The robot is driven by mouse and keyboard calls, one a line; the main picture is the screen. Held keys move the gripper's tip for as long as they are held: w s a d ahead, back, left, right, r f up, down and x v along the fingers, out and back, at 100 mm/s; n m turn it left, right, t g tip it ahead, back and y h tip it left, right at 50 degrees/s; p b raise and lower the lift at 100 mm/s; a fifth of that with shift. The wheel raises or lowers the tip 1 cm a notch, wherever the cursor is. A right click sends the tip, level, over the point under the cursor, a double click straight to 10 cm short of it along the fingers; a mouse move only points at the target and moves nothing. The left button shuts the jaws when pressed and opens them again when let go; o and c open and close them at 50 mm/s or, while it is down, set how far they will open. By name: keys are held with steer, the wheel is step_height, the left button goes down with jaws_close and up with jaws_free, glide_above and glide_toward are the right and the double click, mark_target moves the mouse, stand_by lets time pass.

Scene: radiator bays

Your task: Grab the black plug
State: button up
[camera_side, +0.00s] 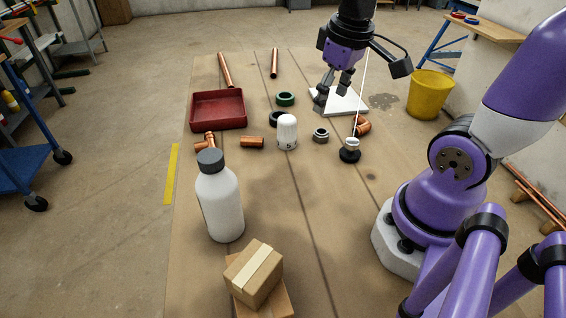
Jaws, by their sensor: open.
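A small round black piece with a pale metallic top, which looks like the black plug (349,156), sits on the wooden table (300,215) right of centre. A thin pale line runs from its top up toward my arm; I cannot tell whether it is attached. My gripper (331,97) points down at the far right of the table, over or beside a white plate (350,101). It is open, with nothing visible between its fingers. It is farther back than the black plug and a little to its left, apart from it.
A copper elbow (363,126) lies close behind the plug, and a grey metal fitting (321,136) to its left. A white cylinder (287,132), black ring (275,119), red tray (218,110) and white bottle (220,203) stand farther left. Cardboard boxes (254,274) are at the front.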

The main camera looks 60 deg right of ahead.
steer(key=s+d+f+m+g+y, duration=0.1)
steer(key=d+f+g, duration=0.25)
steer(key=d, duration=0.45)
glide_above(353, 141)
steer(key=w, duration=0.1)
steer(key=f, duration=0.5)
steer(key=shift+d, duration=0.2)
steer(key=f, duration=0.3)
steer(key=s+f, duration=0.1)
steer(key=f, duration=0.1)
steer(key=shift+a+f, duration=0.2)
steer(key=shift+f, duration=0.1)
jaws_close()
